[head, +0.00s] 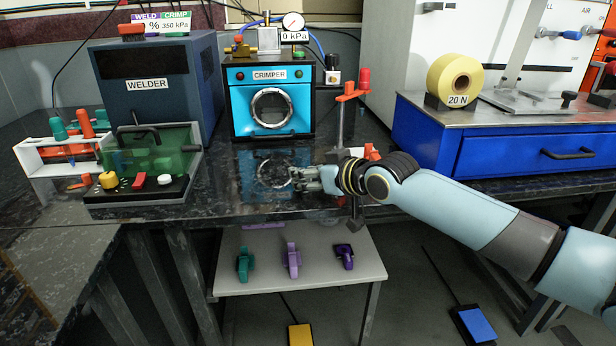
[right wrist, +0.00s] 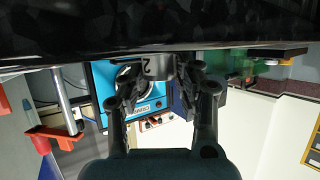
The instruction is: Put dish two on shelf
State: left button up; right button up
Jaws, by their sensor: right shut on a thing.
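My right gripper (head: 312,180) reaches in from the right, low over the front part of the black table, in front of the crimper. In the right wrist view its fingers are shut on a small grey dish (right wrist: 155,67) marked "2". The dish is close to the dark table surface; I cannot tell if it touches. In the head view the dish is hard to make out at the fingertips. A grey shelf (head: 325,282) sits below the table's front edge, with a teal, a lilac and a dark purple tool on it. My left gripper is not in view.
The blue crimper (head: 271,75) stands behind the gripper. A welder (head: 155,75) with a green guard is at the left, beside a white rack (head: 62,160). A red-topped post (head: 341,115) rises close to my right wrist. A blue drawer unit (head: 500,140) is at the right.

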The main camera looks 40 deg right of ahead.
jog(key=o, duration=1.1)
